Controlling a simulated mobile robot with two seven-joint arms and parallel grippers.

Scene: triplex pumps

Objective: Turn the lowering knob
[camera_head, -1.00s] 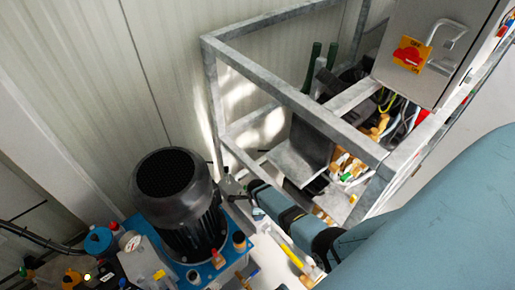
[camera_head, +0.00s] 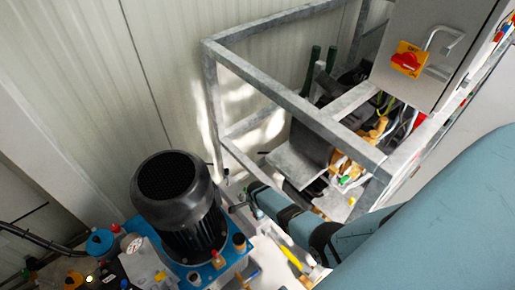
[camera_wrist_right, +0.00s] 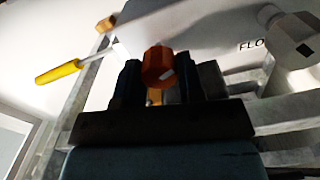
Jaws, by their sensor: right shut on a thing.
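A red-orange knob (camera_wrist_right: 158,66) with a pale mark on its face sits between the two dark fingers of my right gripper (camera_wrist_right: 157,84) in the right wrist view. The gripper is shut on it. In the head view my right arm comes in from the right, and my right gripper (camera_head: 242,207) is beside the black motor; the knob it holds cannot be made out there. My left gripper is not in view.
The black motor (camera_head: 178,205) stands on a blue base among fittings and a gauge (camera_head: 132,244). A grey metal frame (camera_head: 290,98) rises behind my arm. A cabinet with a red switch (camera_head: 405,61) is upper right. A yellow-handled lever (camera_wrist_right: 58,72) is left of the gripper.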

